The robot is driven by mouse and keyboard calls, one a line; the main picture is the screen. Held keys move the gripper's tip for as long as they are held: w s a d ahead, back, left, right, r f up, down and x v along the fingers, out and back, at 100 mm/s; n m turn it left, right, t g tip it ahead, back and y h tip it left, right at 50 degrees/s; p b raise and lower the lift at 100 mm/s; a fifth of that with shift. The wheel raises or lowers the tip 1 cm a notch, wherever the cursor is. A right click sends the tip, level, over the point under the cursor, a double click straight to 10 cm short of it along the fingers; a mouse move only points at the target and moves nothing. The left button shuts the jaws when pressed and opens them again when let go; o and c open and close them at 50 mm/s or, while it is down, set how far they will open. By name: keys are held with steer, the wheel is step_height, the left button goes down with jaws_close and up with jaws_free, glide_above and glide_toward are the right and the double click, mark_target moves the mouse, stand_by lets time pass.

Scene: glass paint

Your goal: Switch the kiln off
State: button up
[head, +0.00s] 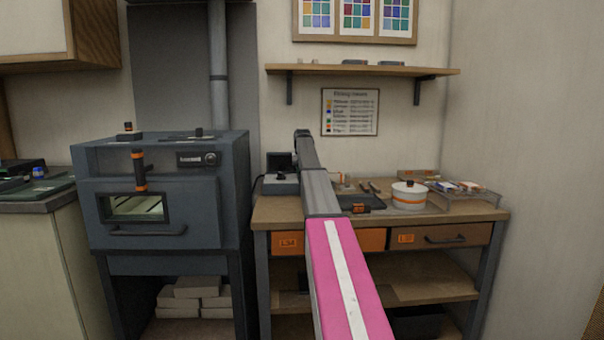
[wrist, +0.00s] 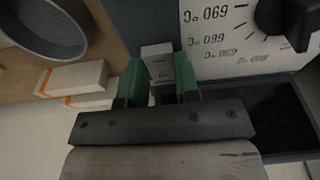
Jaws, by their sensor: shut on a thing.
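The kiln (head: 205,215) is a blue-grey box on a stand at the left of the head view, with a window in its closed door. A small grey control box (head: 282,186) sits on the bench to its right. In the wrist view, a white dial plate (wrist: 215,40) with upside-down temperature marks and a black knob (wrist: 288,22) is at the upper right. My gripper (wrist: 158,70) has its green fingers shut on a small light grey block (wrist: 157,55) beside the plate. I cannot tell whether this block is a switch. My arm hides part of the bench.
A shelf (head: 360,70) hangs above. In the wrist view, a grey round container (wrist: 50,28) and orange-striped pale blocks (wrist: 75,78) lie left of my gripper.

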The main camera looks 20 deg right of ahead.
stand_by(0.3)
steer(key=o, duration=0.9)
steer(key=shift+r, duration=0.15)
steer(key=r, duration=0.3)
steer(key=s+r, duration=0.1)
steer(key=r, duration=0.6)
steer(key=shift+s+a+r, duration=0.15)
steer(key=shift+a+r, duration=0.05)
steer(key=shift+r, duration=0.05)
